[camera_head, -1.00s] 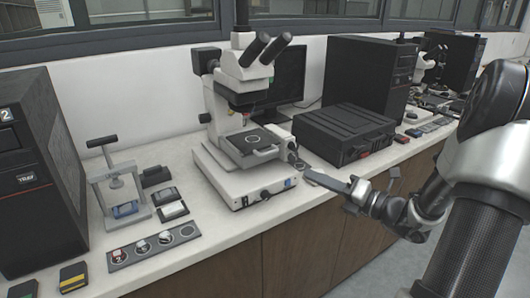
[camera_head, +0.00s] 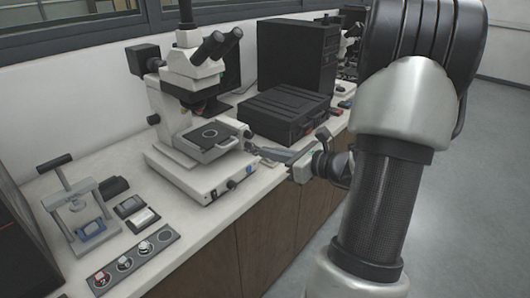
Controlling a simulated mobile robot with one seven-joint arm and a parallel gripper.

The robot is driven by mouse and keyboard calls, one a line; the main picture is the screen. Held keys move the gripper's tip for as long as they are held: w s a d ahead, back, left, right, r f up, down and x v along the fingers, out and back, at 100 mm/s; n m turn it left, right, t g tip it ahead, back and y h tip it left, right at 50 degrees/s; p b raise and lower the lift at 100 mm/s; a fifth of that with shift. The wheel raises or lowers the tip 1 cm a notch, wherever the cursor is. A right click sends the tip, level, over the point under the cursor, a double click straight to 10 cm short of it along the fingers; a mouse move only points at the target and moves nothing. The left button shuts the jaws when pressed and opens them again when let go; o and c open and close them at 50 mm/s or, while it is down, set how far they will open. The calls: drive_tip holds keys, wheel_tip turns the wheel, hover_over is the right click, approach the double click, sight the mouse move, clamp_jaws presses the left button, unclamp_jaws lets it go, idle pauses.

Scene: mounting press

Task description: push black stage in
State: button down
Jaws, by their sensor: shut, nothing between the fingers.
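The black stage (camera_head: 196,136) is a flat dark plate with a pale ring mark, on the white microscope (camera_head: 166,100) left of centre. A light, handle-like edge (camera_head: 222,146) runs along its front. My gripper (camera_head: 262,150) is shut and empty. Its fingers point left, just right of the stage and close to the side knobs. I cannot tell whether the fingertips touch the knobs or the stage.
A black case (camera_head: 284,112) lies right behind my gripper. A mounting press (camera_head: 78,210), small blocks and a strip with round samples (camera_head: 134,262) stand at left. The counter's front edge runs below my gripper. My arm fills the right side.

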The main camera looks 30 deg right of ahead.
approach(224, 141)
drive_tip(key=w+f, duration=0.1)
drive_tip(key=shift+w+a+f, duration=0.25)
drive_tip(key=shift+w+a, duration=0.3)
drive_tip(key=shift+w, duration=0.15)
drive_tip(key=shift+w+b, duration=0.1)
drive_tip(key=shift+b, duration=0.2)
drive_tip(key=x, duration=0.2)
drive_tip(key=r+x, duration=0.1)
drive_tip(key=x, duration=0.1)
drive_tip(key=shift+f+b, duration=0.1)
drive_tip(key=shift+b, duration=0.3)
